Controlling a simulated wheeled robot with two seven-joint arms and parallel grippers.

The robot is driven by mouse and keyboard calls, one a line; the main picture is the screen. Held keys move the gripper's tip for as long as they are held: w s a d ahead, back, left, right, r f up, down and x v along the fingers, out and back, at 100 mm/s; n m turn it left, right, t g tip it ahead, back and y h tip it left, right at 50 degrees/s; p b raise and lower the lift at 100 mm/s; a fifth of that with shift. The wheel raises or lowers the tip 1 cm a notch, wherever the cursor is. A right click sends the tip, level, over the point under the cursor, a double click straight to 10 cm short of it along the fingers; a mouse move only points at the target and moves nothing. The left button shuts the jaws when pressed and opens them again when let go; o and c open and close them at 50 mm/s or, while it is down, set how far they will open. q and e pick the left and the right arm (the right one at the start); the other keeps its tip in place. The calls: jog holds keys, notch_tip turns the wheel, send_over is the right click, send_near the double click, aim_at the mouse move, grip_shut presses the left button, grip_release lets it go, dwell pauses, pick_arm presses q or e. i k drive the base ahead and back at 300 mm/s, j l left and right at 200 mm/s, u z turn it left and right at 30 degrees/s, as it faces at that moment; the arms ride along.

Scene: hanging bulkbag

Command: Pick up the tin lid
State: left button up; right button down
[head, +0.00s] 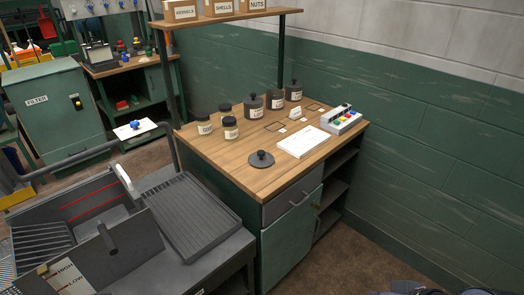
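The tin lid (261,159) is a dark round disc with a knob on top. It lies flat, knob up, on the wooden workbench top (222,156), near the front edge and left of a white sheet or pad. Nothing covers it. Several dark labelled tins (254,107) with knobbed tops stand behind it towards the back of the bench. Neither of my grippers shows in the head view, and nothing is seen touching the lid.
Small labelled jars (204,125) stand at the bench's left. A white pad (303,142) and a button box (342,120) lie to the right. An overhead shelf (230,16) spans the back. A grey machine with a ribbed tray (190,215) stands front left.

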aim_at(261, 158)
jog(key=l+u, duration=0.1)
jog(key=u, duration=0.35)
jog(key=i+l+u, duration=0.1)
jog(key=u, duration=0.35)
jog(key=l+u, duration=0.1)
jog(key=u, duration=0.4)
jog(key=l+u, duration=0.15)
jog(key=u, duration=0.3)
jog(key=l+u, duration=0.15)
jog(key=u, duration=0.3)
jog(key=k+l+u, duration=0.1)
jog(key=l+u, duration=0.2)
jog(key=l, duration=0.15)
jog(key=k+l+u, duration=0.25)
jog(key=l, duration=0.2)
jog(key=k+l+u, duration=0.1)
jog(key=l+u, duration=0.2)
jog(key=l, duration=0.15)
jog(key=k+l+u, duration=0.25)
jog(key=k+l, duration=0.35)
jog(key=l, duration=0.15)
jog(key=k+l, duration=0.35)
jog(key=l, duration=0.2)
